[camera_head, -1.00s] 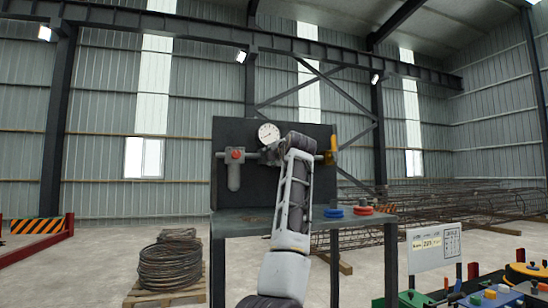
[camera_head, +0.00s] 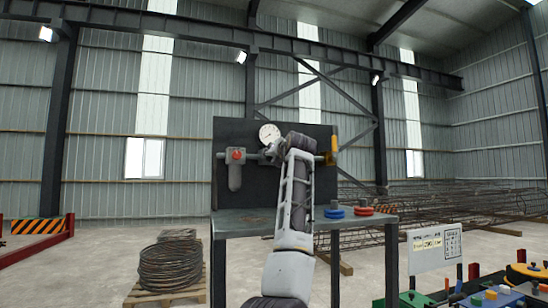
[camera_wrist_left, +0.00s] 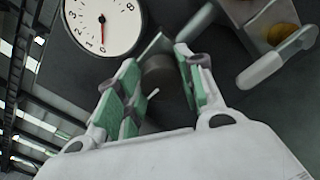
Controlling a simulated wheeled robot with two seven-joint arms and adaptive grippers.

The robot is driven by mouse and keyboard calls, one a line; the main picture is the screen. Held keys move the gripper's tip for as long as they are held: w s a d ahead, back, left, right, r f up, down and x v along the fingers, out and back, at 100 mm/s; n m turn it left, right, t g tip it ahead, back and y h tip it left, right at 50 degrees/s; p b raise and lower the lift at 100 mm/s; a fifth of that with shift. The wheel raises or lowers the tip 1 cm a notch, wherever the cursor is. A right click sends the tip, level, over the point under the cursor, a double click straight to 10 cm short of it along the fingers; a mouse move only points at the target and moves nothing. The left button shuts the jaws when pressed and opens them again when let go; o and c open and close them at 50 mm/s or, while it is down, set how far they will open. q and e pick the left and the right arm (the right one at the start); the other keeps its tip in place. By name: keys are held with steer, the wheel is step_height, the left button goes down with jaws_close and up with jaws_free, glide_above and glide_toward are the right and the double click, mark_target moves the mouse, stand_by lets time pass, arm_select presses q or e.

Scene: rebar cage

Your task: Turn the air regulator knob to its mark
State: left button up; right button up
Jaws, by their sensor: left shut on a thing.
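The dark round regulator knob (camera_wrist_left: 163,82) is between the green-padded fingers of my left gripper (camera_wrist_left: 165,66) in the left wrist view. The gripper is shut on it. A short white mark shows beside the knob. A white pressure gauge (camera_wrist_left: 102,24) is just to the left, its red needle pointing down in that view. In the head view the gauge (camera_head: 269,134) sits on the dark panel (camera_head: 240,128), and my left arm reaches up to the pipe beneath it. My arm hides the knob and most of the gripper there. My right gripper is not in view.
A red knob (camera_head: 236,154) is left on the pipe and a yellow handle (camera_head: 334,145) is at its right end. A blue disc (camera_head: 334,210) and a red disc (camera_head: 363,210) lie on the bench (camera_head: 250,222). Wire coils (camera_head: 170,263) stand on a pallet at the left.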

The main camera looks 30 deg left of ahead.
arm_select(q)
steer(key=shift+f, duration=0.2)
stand_by(0.4)
steer(key=o, duration=1)
steer(key=shift+w+r, duration=0.1)
steer(key=v, duration=1.2)
stand_by(0.3)
